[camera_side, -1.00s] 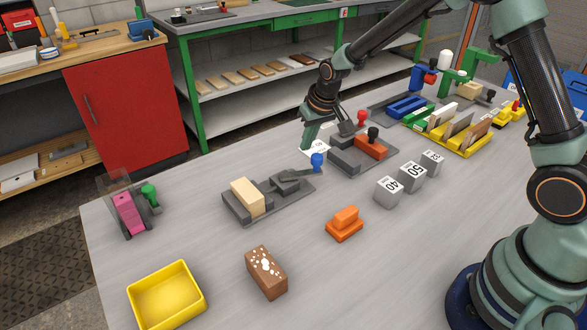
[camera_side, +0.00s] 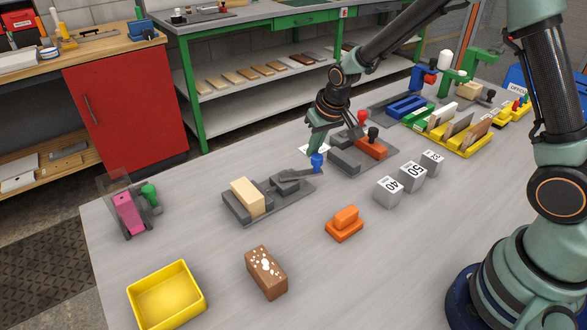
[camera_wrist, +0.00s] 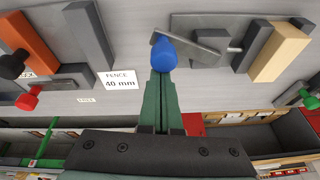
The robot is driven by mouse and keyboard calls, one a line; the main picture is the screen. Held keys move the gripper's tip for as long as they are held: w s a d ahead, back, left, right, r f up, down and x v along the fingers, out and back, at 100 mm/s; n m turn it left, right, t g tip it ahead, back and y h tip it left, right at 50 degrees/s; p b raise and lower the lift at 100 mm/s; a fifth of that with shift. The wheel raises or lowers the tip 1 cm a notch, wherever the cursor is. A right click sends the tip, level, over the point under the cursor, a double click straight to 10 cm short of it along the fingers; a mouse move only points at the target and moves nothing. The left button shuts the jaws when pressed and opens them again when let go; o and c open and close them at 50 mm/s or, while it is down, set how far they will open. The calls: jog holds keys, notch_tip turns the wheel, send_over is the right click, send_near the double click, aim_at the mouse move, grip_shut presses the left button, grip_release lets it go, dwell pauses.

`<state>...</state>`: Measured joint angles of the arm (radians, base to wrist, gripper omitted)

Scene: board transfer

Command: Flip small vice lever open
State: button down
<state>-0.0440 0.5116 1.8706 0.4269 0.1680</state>
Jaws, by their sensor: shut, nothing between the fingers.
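The small vice (camera_side: 250,203) is a dark grey plate with jaws holding a pale wooden block (camera_side: 246,197). Its lever (camera_side: 297,173) ends in a blue knob (camera_side: 317,161) at the vice's right side. My gripper (camera_side: 315,151) is shut and empty, with its tips right at the blue knob. In the wrist view the blue knob (camera_wrist: 164,53) sits at the tips of my green fingers (camera_wrist: 161,78), and the grey lever runs right from it. I cannot tell whether the fingers touch the knob.
A second vice with an orange block (camera_side: 370,146) and red and black knobs stands close behind on the right. Grey weight blocks (camera_side: 388,191), an orange piece (camera_side: 345,223), a brown block (camera_side: 266,273) and a yellow tray (camera_side: 205,301) lie nearer. The table between them is clear.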

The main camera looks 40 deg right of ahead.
jog(key=shift+s+a, duration=0.1)
jog(key=shift+s, duration=0.2)
jog(key=shift+s+a, duration=0.25)
jog(key=shift+s, duration=0.6)
jog(key=shift+s+a+f, duration=0.1)
jog(key=shift+s+a, duration=1.05)
jog(key=shift+s, duration=0.45)
jog(key=w+d, duration=0.2)
jog(key=d, duration=0.1)
jog(key=shift+w+d, duration=0.3)
jog(key=s+a+r, duration=0.1)
jog(key=a+r, duration=0.2)
jog(key=r, duration=0.6)
jog(key=shift+s+r, duration=0.35)
jog(key=shift+s, duration=0.05)
jog(key=shift+a+r, duration=0.1)
